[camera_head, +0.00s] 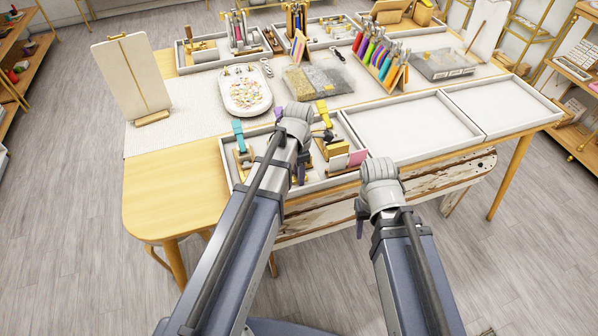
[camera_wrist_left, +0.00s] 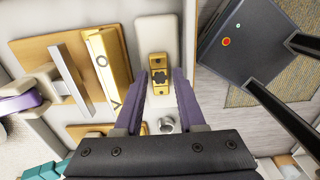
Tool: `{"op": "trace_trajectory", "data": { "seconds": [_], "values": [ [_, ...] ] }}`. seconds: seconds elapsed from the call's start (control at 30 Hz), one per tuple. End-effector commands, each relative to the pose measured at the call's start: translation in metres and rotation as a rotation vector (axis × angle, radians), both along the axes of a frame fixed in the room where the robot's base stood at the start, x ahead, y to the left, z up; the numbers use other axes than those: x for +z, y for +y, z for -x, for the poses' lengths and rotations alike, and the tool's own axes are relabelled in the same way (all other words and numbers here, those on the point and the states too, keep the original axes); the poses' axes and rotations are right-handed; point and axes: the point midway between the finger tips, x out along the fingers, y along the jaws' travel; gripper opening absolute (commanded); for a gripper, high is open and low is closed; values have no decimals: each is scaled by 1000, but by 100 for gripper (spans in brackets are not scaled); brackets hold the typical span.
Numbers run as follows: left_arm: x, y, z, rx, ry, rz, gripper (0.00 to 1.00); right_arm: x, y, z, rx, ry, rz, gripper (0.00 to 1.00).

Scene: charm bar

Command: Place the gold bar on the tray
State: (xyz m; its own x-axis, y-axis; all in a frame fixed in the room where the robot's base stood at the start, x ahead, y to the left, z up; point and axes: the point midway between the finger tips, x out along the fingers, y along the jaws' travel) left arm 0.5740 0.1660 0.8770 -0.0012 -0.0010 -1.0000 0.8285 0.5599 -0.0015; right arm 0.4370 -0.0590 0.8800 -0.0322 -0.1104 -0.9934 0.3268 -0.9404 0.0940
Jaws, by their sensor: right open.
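In the left wrist view a long gold bar-like block with engraved marks (camera_wrist_left: 108,70) lies left of my left gripper (camera_wrist_left: 159,85). A smaller gold piece with a dark pattern (camera_wrist_left: 159,66) lies on a pale pad, between the two purple fingers in the picture; I cannot tell its depth from them. The fingers are apart and hold nothing visible. In the head view my left gripper (camera_head: 300,172) is over the front compartment tray (camera_head: 232,172), partly hidden by its arm. A gold block (camera_head: 334,148) shows beside it. My right gripper (camera_head: 360,216) is in front of the table edge, mostly hidden by its wrist.
Two empty white trays (camera_head: 412,125) (camera_head: 507,104) lie at the right. A white oval tray (camera_head: 231,103) of colourful bits, bags of beads (camera_head: 318,82) and a rack of coloured tools (camera_head: 380,58) stand behind. A display board (camera_head: 131,76) stands at left.

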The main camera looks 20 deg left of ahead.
Motion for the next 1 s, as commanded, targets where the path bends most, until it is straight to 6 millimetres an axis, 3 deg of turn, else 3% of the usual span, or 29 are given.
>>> {"op": "trace_trajectory", "data": {
  "seconds": [0.27, 0.47, 1.0],
  "values": [
    [2, 0, 0, 0, 0, 0, 39, 3, 0, 0, 0, 0, 0, 50],
    [15, 0, 0, 0, 0, 0, 39, 15, 0, 0, 0, 0, 0, 50],
    [91, 0, 0, 0, 0, 0, 39, 91, 0, -1, 0, 0, 0, 50]
  ]
}}
